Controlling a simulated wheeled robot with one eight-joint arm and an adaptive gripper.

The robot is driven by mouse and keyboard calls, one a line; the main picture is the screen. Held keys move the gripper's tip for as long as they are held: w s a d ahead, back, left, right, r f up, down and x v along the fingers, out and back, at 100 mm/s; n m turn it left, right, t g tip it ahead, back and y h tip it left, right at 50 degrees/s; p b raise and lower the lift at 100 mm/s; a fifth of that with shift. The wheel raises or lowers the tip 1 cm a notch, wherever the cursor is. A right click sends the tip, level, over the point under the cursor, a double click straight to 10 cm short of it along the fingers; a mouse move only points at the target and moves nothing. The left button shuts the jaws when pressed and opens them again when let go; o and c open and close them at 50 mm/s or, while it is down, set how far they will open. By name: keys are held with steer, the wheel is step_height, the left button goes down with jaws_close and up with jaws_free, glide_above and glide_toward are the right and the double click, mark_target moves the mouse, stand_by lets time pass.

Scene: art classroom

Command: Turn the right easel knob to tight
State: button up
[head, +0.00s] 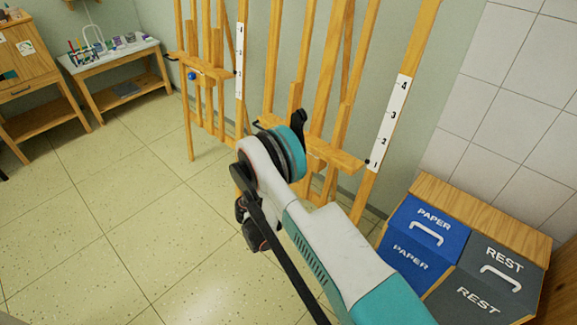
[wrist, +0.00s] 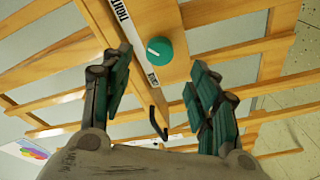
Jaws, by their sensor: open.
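The right easel's green round knob (wrist: 158,51), with a white pointer line, is on a wooden part of the easel in the wrist view. A white strip (wrist: 133,42) beside it reads TIGHT near the top edge; the lettering at its lower end is too small to read. My gripper (wrist: 157,74) is open. Its two green-padded fingers stand left and right of the knob in the picture, with a gap to it on both sides. I cannot tell the depth between them. In the head view the right easel (head: 336,156) stands behind my arm, and its knob is hidden.
A black hook (wrist: 157,122) sticks out below the knob. Another easel with a blue knob (head: 192,76) stands further left. Blue PAPER (head: 410,258) and grey REST (head: 477,303) bins stand at the right. A supply table (head: 112,62) is at the back left. The left floor is clear.

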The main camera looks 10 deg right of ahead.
steer(key=shift+s+a, duration=0.15)
steer(key=a+r+m+g+p, duration=0.4)
steer(key=a+r+m+g, duration=0.15)
steer(key=m, duration=0.75)
steer(key=b+x, duration=0.4)
steer(key=x, duration=0.9)
steer(key=shift+d+f+m, duration=0.2)
steer(key=shift+m, duration=0.1)
steer(key=c, duration=1.1)
